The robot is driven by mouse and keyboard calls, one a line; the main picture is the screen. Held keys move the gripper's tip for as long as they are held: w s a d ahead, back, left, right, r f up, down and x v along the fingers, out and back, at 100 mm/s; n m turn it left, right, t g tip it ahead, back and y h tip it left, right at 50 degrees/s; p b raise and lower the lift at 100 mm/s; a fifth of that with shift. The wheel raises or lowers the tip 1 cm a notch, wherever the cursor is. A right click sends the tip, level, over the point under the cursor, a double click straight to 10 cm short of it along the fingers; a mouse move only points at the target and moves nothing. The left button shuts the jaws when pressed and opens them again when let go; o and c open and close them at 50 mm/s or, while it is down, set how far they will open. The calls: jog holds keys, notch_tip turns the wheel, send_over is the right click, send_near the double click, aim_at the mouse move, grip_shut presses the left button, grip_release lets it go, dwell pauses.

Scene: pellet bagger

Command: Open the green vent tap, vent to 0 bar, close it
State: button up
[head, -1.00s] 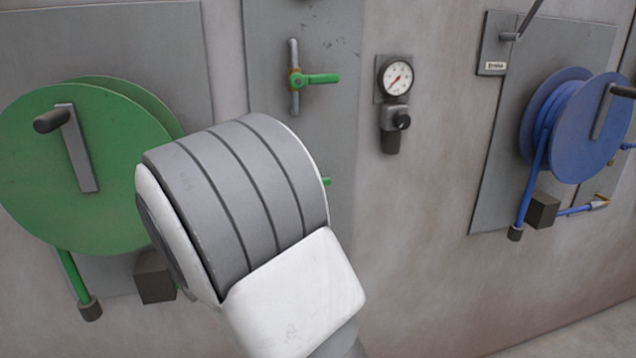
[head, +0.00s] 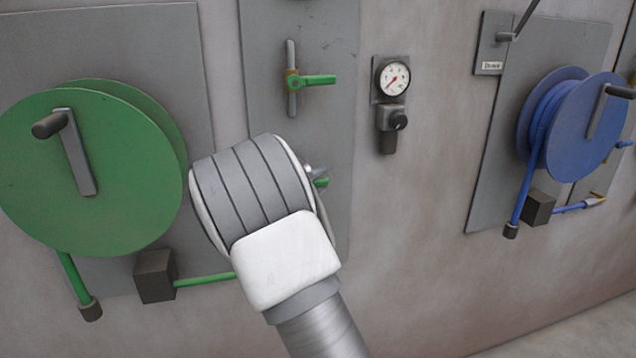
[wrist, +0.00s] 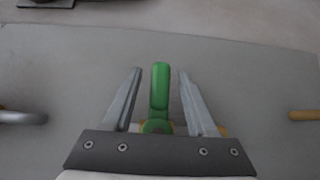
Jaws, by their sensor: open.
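A green tap handle (wrist: 159,88) stands between the two fingers of my gripper (wrist: 160,71) in the wrist view. The fingers are open, with a visible gap on each side of the handle. In the head view, a small part of a green handle (head: 321,183) shows beside my gripper's metal tip, low on the grey panel; my wrist hides the rest. A second green tap (head: 313,80) sits higher on that panel on a short vertical pipe, its lever pointing right. A round pressure gauge (head: 393,77) with a red needle is to the right; its numbers are too small to read.
A green hose reel (head: 90,165) is at left and a blue hose reel (head: 575,125) at right.

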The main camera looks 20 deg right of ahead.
grip_shut()
dwell(1.4)
